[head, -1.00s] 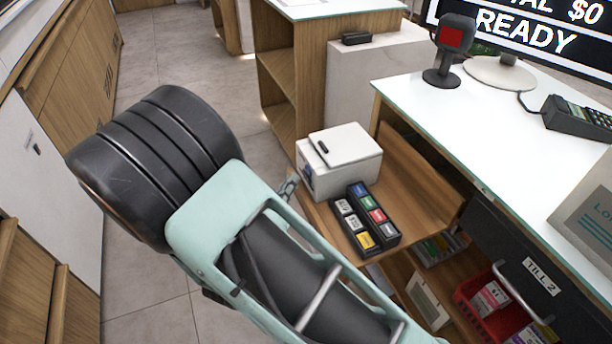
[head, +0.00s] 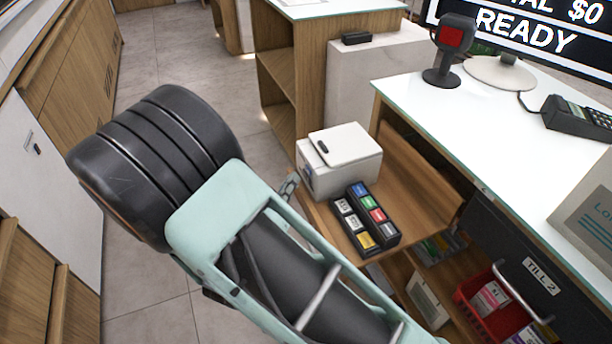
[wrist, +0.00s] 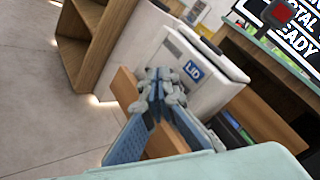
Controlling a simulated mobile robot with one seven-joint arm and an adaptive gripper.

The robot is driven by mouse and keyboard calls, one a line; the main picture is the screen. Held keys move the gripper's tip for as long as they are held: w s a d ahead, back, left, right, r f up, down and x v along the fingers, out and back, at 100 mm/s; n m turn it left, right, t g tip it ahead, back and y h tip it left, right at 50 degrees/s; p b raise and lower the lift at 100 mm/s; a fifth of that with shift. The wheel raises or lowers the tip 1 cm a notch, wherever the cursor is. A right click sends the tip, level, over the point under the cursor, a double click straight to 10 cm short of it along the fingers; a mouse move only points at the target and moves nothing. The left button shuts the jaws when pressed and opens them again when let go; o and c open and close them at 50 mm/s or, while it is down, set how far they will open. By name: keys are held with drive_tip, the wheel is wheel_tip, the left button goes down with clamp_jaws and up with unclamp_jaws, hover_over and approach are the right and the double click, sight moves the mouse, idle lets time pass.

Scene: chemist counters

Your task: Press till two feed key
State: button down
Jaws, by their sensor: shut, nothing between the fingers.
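The till two printer, a white box (head: 345,172), stands on the wooden shelf below the till counter. A small dark oblong (head: 322,147) shows on its top; I cannot tell whether it is the feed key.
The white counter top (head: 450,115) overhangs at right, above the TILL 2 drawer (head: 541,276). A red basket (head: 468,300) is below. Clear floor (head: 165,60) lies to the left.

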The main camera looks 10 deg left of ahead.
idle(0.4)
drive_tip(key=shift+w+d, duration=0.2)
drive_tip(key=shift+d, duration=0.15)
drive_tip(key=shift+w+d, duration=0.2)
drive_tip(key=shift+d, duration=0.1)
idle(0.6)
drive_tip(key=shift+p, duration=0.3)
drive_tip(key=shift+s+a, duration=0.4)
drive_tip(key=shift+a, duration=0.25)
drive_tip(key=s+a, duration=0.1)
drive_tip(key=a, duration=0.2)
drive_tip(key=s+a+p, duration=0.1)
drive_tip(key=shift+s+a, duration=0.15)
drive_tip(key=shift+s, duration=0.15)
drive_tip(key=shift+r, duration=0.1)
idle(0.6)
